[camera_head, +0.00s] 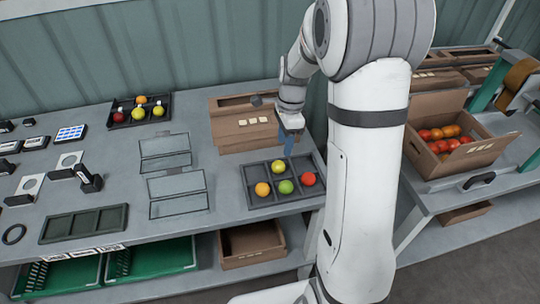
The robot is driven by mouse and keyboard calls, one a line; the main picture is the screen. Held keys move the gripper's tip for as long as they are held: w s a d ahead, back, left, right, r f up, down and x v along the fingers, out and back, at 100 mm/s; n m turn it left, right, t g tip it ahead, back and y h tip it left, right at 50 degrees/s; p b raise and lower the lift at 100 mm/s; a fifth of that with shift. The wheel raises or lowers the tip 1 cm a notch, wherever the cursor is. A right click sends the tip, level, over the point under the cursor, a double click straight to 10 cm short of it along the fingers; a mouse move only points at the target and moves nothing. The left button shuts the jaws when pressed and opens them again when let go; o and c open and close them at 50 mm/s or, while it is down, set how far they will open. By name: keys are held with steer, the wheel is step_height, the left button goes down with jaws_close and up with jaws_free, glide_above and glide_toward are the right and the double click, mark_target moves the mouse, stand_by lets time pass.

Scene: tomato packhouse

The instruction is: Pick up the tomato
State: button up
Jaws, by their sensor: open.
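A dark divided tray (265,203) stands on the grey table near its front right. It holds a red tomato (308,179) at the right, a green one (286,187) in the front middle, an orange one (262,189) at the left and a yellow one (278,167) at the back. My gripper (288,150) is open, small in view, above the tray's back edge and apart from the tomatoes. My forearm stands just right of the tray. Which tomato is meant cannot be told.
A second dark tray (155,121) with several fruits stands at the back. A cardboard box (237,140) is behind the near tray. An open carton (470,171) of red tomatoes stands on the right table. Empty clear containers (178,206) and a dark green tray (84,239) lie left.

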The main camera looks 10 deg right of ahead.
mark_target(279, 162)
steer(key=shift+w+d+f+m, duration=0.1)
steer(key=shift+w+f+m, duration=0.25)
steer(key=shift+f, duration=0.15)
steer(key=shift+w+f+m, duration=0.3)
steer(key=shift+f+m, duration=0.05)
steer(key=shift+f, duration=0.15)
steer(key=f, duration=0.2)
steer(key=a+f, duration=0.1)
steer(key=f, duration=0.4)
steer(key=shift+s+a+f+p, duration=0.25)
steer(key=shift+s+f+p, duration=0.05)
steer(key=shift+f, duration=0.05)
steer(key=c, duration=0.3)
